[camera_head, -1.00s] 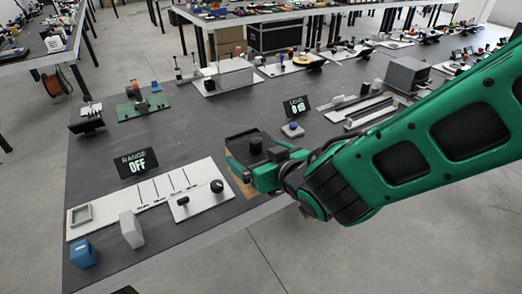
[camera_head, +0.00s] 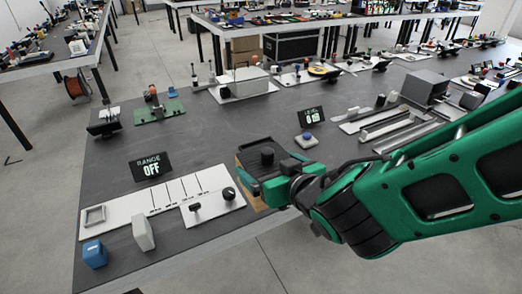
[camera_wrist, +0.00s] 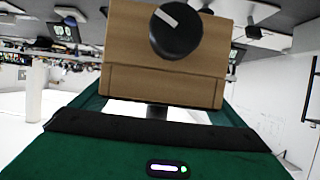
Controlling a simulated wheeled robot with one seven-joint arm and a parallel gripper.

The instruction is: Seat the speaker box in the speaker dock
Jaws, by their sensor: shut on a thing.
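My gripper (camera_head: 262,172), green and black, comes in from the right over the table's front half. It is shut on a brown box with a black round knob, which I take as the speaker box (camera_wrist: 125,55). In the wrist view the box fills the top middle, knob facing the camera. In the head view only brown edges of the box (camera_head: 244,187) show around the dark gripper parts. I cannot tell whether the box touches the table. The speaker dock cannot be clearly identified; a square grey frame (camera_head: 95,206) lies on the white panel at left.
The white slotted panel (camera_head: 165,202) carries a black knob and lever. A RANGE display (camera_head: 152,167) reads OFF. A blue box (camera_head: 95,255) and grey block (camera_head: 143,233) stand in front. A blue-knobbed pad (camera_head: 306,139) and grey rails (camera_head: 385,130) lie right.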

